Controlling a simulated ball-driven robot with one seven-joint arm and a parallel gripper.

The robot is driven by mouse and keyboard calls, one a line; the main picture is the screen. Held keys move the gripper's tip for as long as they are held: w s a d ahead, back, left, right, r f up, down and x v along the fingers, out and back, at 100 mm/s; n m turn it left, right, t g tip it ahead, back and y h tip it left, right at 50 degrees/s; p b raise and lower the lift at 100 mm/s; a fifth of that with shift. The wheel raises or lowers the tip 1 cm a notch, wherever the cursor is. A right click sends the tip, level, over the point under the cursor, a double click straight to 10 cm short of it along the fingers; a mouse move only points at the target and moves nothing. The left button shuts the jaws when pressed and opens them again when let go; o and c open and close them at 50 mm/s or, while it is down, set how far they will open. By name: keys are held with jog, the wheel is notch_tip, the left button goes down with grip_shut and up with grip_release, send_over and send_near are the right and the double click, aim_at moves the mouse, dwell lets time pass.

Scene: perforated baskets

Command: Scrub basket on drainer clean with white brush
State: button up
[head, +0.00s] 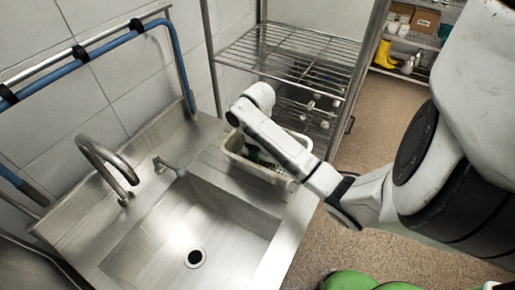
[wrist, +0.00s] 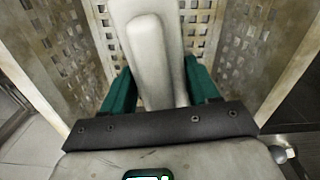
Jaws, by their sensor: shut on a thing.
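The cream perforated basket (head: 235,157) stands on the steel drainer (head: 207,156) at the right of the sink. In the wrist view its holed walls (wrist: 62,48) carry brownish stains, heaviest on the left side. My gripper (wrist: 158,82) has green fingers and is shut on the white brush (wrist: 150,38), one finger on each side of it. The brush reaches down into the basket, between the walls. Its bristles are not visible, and I cannot tell whether it touches the basket. In the head view my arm covers much of the basket and the brush.
The empty sink bowl (head: 215,222) with its drain lies left of the basket. A curved tap (head: 100,160) stands at the sink's back. A wire shelf rack (head: 290,50) rises close behind the basket. Open brown floor (head: 390,110) lies to the right.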

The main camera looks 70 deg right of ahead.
jog(key=shift+s+a+f, duration=0.1)
jog(key=shift+s+a, duration=0.4)
jog(key=shift+s, duration=0.3)
jog(key=shift+s+a+r, duration=0.1)
jog(key=shift+s+a, duration=0.05)
jog(key=shift+s, duration=0.5)
jog(key=shift+s+a+r, duration=0.1)
jog(key=shift+s, duration=0.55)
jog(key=shift+p, duration=0.3)
